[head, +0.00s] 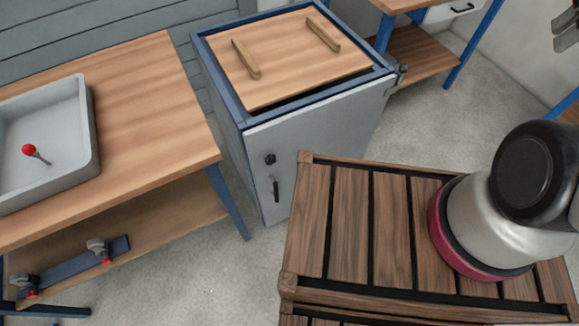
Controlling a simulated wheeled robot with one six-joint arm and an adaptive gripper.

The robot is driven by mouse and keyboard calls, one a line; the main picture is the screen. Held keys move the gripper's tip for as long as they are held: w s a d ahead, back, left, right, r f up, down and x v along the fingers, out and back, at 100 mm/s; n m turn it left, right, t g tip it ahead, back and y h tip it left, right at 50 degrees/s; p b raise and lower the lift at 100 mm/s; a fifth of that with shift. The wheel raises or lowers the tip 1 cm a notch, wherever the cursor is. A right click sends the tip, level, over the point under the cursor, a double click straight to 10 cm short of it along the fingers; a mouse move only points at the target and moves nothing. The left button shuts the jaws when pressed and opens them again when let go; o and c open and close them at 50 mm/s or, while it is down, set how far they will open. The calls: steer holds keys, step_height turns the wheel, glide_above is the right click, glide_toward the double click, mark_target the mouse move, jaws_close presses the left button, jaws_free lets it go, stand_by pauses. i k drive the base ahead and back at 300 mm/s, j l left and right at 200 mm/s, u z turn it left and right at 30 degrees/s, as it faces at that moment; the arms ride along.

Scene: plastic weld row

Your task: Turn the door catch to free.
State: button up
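A white cabinet door (315,135) faces me in the head view, on a blue-framed cabinet (222,95). A small dark knob, which looks like the door catch (269,159), sits near the door's left edge. It is too small to tell which way it is turned. A dark vertical handle (276,190) is just below it. The door looks shut.
A wooden bench (150,120) with a grey tray (92,130) holding a red-knobbed lever (29,150) stands at the left. A loose-looking lid (285,60) tops the cabinet.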

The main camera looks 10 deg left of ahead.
mark_target(270, 159)
steer(key=k+j, duration=0.2)
steer(key=k, duration=0.35)
steer(key=k+j, duration=0.2)
steer(key=k, duration=0.3)
steer(key=k+l+u, duration=0.05)
